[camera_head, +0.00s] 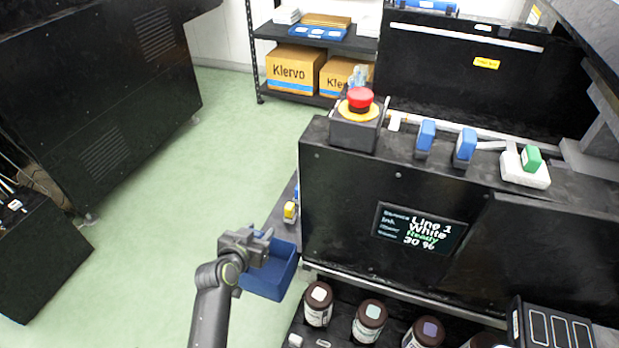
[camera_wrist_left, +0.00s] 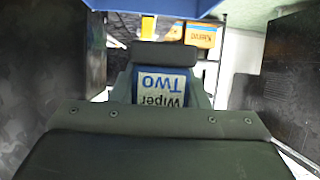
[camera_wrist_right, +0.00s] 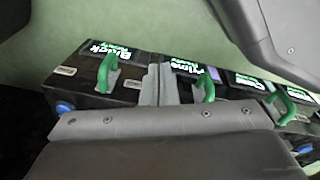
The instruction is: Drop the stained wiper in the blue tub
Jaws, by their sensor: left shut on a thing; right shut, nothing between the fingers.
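In the left wrist view the gripper (camera_wrist_left: 163,75) is shut on a block with a blue-and-white label reading "Wiper TWO" (camera_wrist_left: 160,97). I cannot see a stain on this wiper; most of it is hidden by the fingers. A blue surface, likely the tub, crosses the top of the left wrist view (camera_wrist_left: 225,12). My right gripper shows only in the right wrist view (camera_wrist_right: 158,85), shut and empty.
A black machine with a screen (camera_head: 420,228) and a red stop button (camera_head: 360,97) stands right of the tub. A small yellow-topped item (camera_head: 290,211) is behind the tub. Several brown ink bottles (camera_head: 318,304) stand in front. Green floor (camera_head: 150,240) is clear at left.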

